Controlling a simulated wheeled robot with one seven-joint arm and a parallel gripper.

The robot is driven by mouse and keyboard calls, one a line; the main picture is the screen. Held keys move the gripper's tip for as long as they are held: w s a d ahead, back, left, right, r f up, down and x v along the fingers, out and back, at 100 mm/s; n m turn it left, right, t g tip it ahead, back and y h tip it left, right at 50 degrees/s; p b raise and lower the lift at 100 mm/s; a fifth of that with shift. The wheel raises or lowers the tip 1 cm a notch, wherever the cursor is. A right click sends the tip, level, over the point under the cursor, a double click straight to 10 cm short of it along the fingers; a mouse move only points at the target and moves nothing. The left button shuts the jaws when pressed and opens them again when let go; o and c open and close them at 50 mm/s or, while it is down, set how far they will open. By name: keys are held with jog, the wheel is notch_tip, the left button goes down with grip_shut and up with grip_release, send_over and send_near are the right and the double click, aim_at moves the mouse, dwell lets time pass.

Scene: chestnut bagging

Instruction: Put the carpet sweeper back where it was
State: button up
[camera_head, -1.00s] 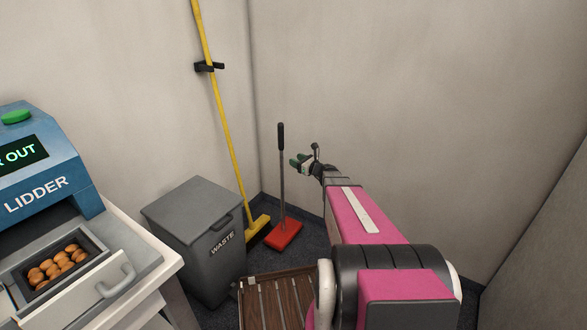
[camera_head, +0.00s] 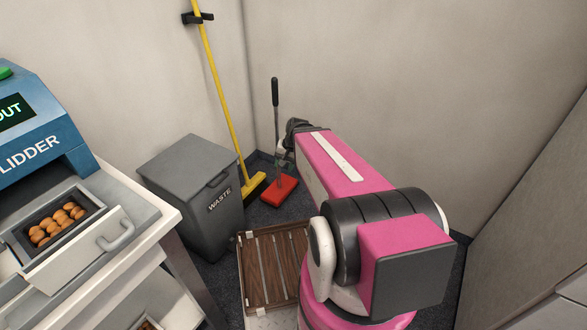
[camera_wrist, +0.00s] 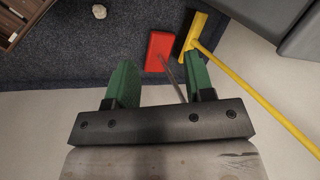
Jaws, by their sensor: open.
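The carpet sweeper has a flat red head (camera_head: 280,191), a thin grey shaft and a black grip (camera_head: 275,91). It stands nearly upright on the dark floor in the wall corner, apparently unheld. My gripper (camera_head: 284,151) is at the shaft, below the black grip, and partly hides the shaft's lower part. In the wrist view my gripper (camera_wrist: 158,75) is open, its two green fingers spread. The red head (camera_wrist: 159,51) lies beyond them, and the shaft (camera_wrist: 174,80) runs between the fingers in the picture. I cannot tell whether either finger touches it.
A yellow broom (camera_head: 222,88) leans just left of the sweeper, by a black wall clip (camera_head: 197,18). The grey waste bin (camera_head: 193,191) stands left of it. A wooden slatted tray (camera_head: 243,270) is in front. A pale lump (camera_wrist: 99,11) lies on the floor.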

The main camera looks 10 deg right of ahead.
jog(key=s+d+n+h, duration=0.1)
jog(key=s+d+r+n+h, duration=0.1)
jog(key=s, duration=0.1)
jog(key=s+n+h, duration=0.1)
jog(key=shift+s+d+r+n+g+h, duration=0.15)
jog(key=shift+s+d+n+g+h, duration=0.15)
jog(key=shift+d+n+g, duration=0.1)
